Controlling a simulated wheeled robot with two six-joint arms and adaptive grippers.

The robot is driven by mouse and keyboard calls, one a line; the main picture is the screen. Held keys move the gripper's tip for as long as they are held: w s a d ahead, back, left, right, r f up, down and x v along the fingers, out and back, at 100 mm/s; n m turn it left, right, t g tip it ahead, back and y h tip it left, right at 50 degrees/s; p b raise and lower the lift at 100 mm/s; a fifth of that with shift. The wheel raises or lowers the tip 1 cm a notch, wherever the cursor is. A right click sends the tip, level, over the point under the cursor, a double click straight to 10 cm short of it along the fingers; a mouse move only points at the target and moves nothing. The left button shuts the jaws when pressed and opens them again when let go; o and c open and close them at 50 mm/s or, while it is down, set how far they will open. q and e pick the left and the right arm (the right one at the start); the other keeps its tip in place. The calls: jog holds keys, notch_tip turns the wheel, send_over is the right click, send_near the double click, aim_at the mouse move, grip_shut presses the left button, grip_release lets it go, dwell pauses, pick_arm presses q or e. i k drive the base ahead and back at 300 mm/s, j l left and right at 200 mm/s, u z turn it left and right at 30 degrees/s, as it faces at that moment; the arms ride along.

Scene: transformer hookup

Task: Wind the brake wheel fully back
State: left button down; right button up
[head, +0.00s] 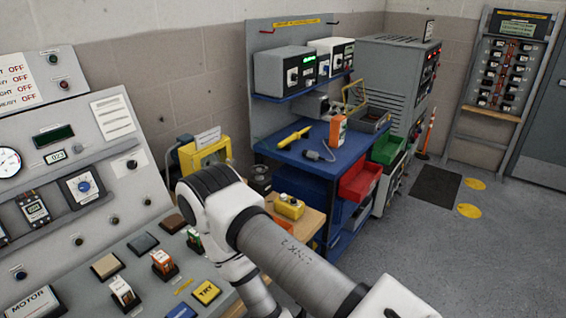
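I cannot make out a brake wheel in the head view. A sloped grey control console (110,235) fills the left side, with switches, a blue knob (84,187) and a plate reading MOTOR (33,303). One of my arms comes in from the bottom right, bends in front of the console's right end and runs down out of the picture. It hides part of the console and the wooden table edge behind it. Neither gripper shows, so I cannot see what they hold.
A blue workbench (333,158) stands behind my arm, with a yellow tool (293,139) and red bin (360,181). A yellow box (206,153) and a small yellow pendant (289,206) are nearer. Grey floor (430,255) is open at right.

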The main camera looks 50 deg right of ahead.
aim_at(259, 172)
jog(key=z, duration=1.35)
jog(key=l+u, duration=0.1)
jog(key=u, duration=0.3)
jog(key=l+u, duration=0.1)
jog(key=u, duration=0.25)
jog(key=i+l+u, duration=0.1)
jog(key=u, duration=0.3)
jog(key=l+u, duration=0.15)
jog(key=l, duration=0.3)
jog(key=l+u, duration=0.2)
jog(key=l, duration=0.25)
jog(key=k+l+u, duration=0.15)
jog(key=l, duration=0.25)
jog(key=l+u, duration=0.2)
jog(key=l, duration=0.25)
jog(key=k+l+u, duration=0.15)
jog(key=l, duration=0.25)
